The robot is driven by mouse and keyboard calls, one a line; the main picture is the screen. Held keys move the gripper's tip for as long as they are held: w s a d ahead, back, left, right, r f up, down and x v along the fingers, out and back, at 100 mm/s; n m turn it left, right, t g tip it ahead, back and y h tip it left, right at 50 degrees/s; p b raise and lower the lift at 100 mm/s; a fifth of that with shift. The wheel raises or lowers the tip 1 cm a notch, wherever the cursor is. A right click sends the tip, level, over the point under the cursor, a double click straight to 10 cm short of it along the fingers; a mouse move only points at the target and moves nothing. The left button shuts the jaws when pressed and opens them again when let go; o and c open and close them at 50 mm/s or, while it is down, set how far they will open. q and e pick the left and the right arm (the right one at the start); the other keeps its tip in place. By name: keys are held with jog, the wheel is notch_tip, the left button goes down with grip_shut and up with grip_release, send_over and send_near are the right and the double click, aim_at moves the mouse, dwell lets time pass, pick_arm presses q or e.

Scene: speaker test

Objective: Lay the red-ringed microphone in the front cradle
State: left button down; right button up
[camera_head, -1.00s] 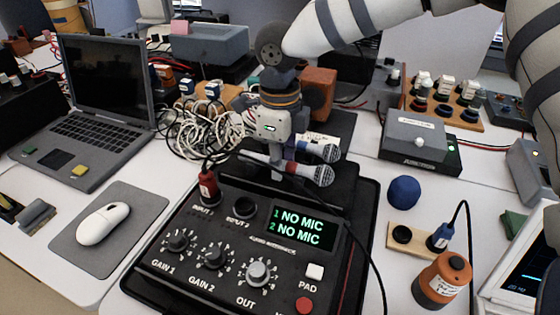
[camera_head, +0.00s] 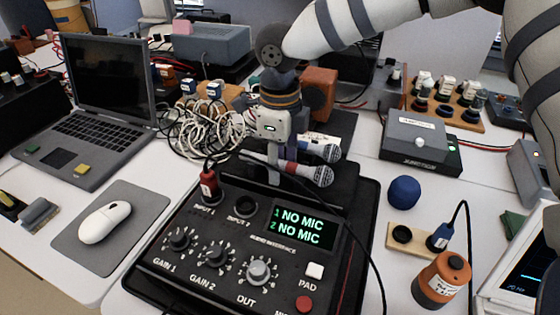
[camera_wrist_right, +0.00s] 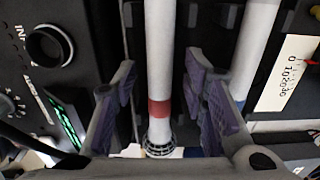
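The red-ringed microphone (camera_wrist_right: 159,70) has a white handle and a dark mesh head. In the right wrist view it runs between the fingers of my right gripper (camera_wrist_right: 160,95), which is open with a gap on both sides. In the head view its grey head (camera_head: 322,176) shows just right of my right gripper (camera_head: 276,172). A blue-ringed microphone (camera_wrist_right: 245,70) lies beside it, outside the fingers; its head (camera_head: 331,153) is just behind. Dark brackets show near the handles at the top of the wrist view. I cannot tell which is the front cradle. My left gripper is out of view.
The black audio interface (camera_head: 180,262) in front reads "NO MIC" twice, with a red plug (camera_head: 208,186) standing in it. Coiled white cable (camera_head: 205,130) lies left of the gripper. A blue ball (camera_head: 404,192) and orange bottle (camera_head: 441,280) stand right; a black cable crosses the interface.

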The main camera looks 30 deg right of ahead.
aim_at(280, 161)
notch_tip(280, 161, up, 12)
dwell(0.5)
